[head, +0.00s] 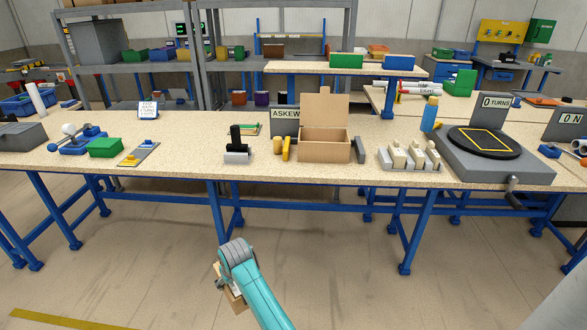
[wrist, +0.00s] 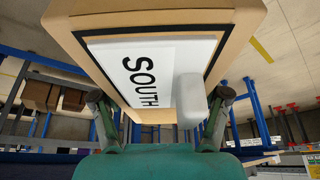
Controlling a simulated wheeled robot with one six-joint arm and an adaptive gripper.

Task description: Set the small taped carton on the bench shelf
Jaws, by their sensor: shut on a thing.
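My gripper (wrist: 160,116) is shut on a tan carton (wrist: 75,20), with one finger at each side of it. The carton bears a white label reading "SOUTH" inside a black border; I cannot make out tape on it. In the head view the carton (head: 236,301) shows low in front of the bench, above the floor, partly hidden by my arm. The bench shelf (head: 300,67) is a raised speckled board at the back of the bench, with a green bin (head: 346,61) and a blue bin (head: 398,62) on it. Its left part is bare.
The bench (head: 200,130) holds an open cardboard box (head: 325,148), an "ASKEW" sign (head: 285,121), a grey rack of pale pieces (head: 408,157) and a turntable (head: 485,142) marked "0 TURNS". Blue bench legs (head: 216,208) stand ahead. The floor around the carton is clear.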

